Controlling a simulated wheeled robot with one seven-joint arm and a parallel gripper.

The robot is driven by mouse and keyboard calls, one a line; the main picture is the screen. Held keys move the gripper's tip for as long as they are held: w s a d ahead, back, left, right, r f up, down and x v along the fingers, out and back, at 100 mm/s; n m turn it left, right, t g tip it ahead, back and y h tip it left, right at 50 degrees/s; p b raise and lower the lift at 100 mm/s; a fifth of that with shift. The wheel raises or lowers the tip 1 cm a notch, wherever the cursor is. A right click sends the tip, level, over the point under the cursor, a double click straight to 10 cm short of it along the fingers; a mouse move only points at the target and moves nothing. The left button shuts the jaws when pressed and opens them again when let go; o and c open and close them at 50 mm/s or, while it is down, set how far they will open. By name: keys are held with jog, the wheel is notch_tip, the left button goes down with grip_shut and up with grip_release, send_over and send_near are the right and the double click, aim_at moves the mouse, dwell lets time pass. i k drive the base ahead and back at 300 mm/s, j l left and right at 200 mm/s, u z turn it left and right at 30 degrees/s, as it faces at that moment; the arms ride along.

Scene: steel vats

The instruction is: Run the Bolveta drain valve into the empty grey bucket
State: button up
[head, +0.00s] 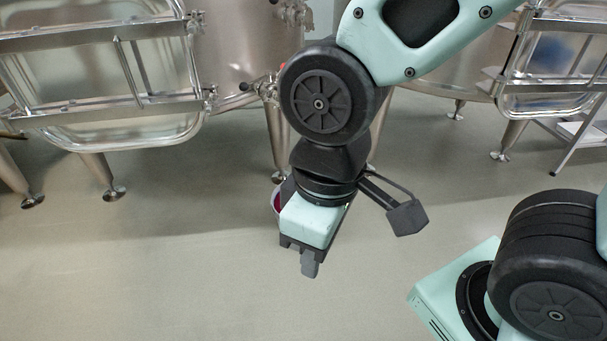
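My gripper (310,266) hangs over the floor in the middle of the view, pointing down. Its fingers overlap from this angle, so I cannot tell whether they are open or shut; no held object shows. Behind its left side a sliver of a pale round rim with dark red inside (276,202) shows, perhaps a bucket; my wrist hides most of it. A steel valve fitting (265,89) sits low on the vat behind my arm, with a small orange-red part near it, partly hidden. No label naming Bolveta is readable, and no clearly empty grey bucket shows.
A steel vat (245,40) stands on legs at the back. An open-looking framed steel door or panel (120,80) juts out at the left, another (550,60) at the right. A white step or shelf (585,132) stands at the right edge. The front-left floor (130,270) is clear.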

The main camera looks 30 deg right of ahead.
aim_at(244, 86)
jog(key=i+l, duration=0.15)
jog(key=i, duration=0.25)
jog(key=i+l, duration=0.15)
jog(key=i, duration=0.3)
jog(key=i+l, duration=0.1)
jog(key=i, duration=0.3)
